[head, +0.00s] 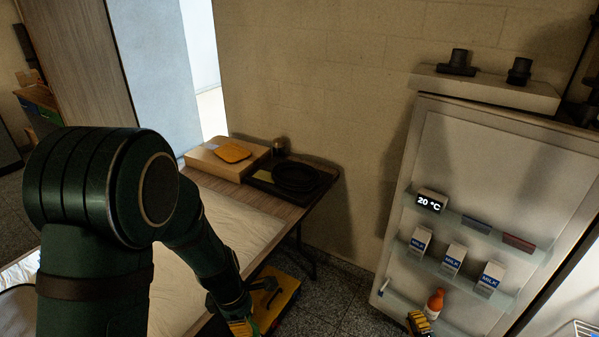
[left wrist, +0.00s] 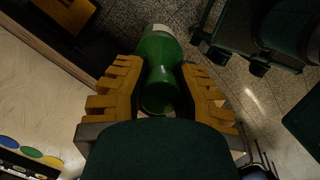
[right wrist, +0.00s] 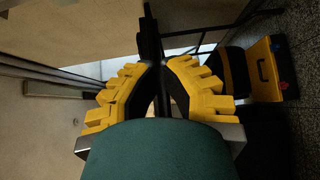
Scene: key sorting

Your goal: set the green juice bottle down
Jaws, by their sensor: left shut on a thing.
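The green juice bottle (left wrist: 160,65) lies between the yellow fingers of my left gripper (left wrist: 160,80) in the left wrist view, and the gripper is shut on it. A pale band shows at its far end. Speckled floor shows behind it, with the table edge to its left. In the head view my left gripper (head: 243,326) is at the bottom, beside the table, and I cannot make out the bottle there.
The wooden table (head: 235,220) carries a box and a dark tray (head: 275,190) at its far end. A yellow toolbox (head: 283,298) is beside it. The open fridge door (head: 440,150) holds several milk cartons (head: 453,258) and an orange bottle (head: 435,302). Floor between is clear.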

